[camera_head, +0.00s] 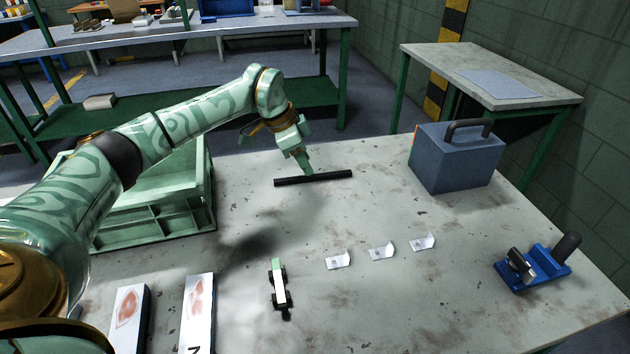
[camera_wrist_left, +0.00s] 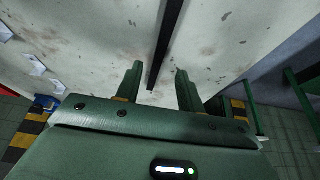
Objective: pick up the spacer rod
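The spacer rod looks to be the long black bar (camera_head: 313,179) lying flat on the grey table, near its far side. It also shows in the left wrist view (camera_wrist_left: 166,40), running up between the fingers. My left gripper (camera_head: 306,170) is at the rod, its fingertips just above or beside the middle of it. In the left wrist view the two fingers (camera_wrist_left: 157,78) stand apart with the rod's end seen between them, so the gripper is open. Whether the fingers touch the rod cannot be told. My right gripper is not in view.
A green tray (camera_head: 150,226) stands left of the rod under my left arm. A blue-grey toolbox (camera_head: 456,158) stands to the right. Small white brackets (camera_head: 381,251), a black-and-green tool (camera_head: 280,286) and a blue clamp (camera_head: 535,268) lie nearer. The table around the rod is clear.

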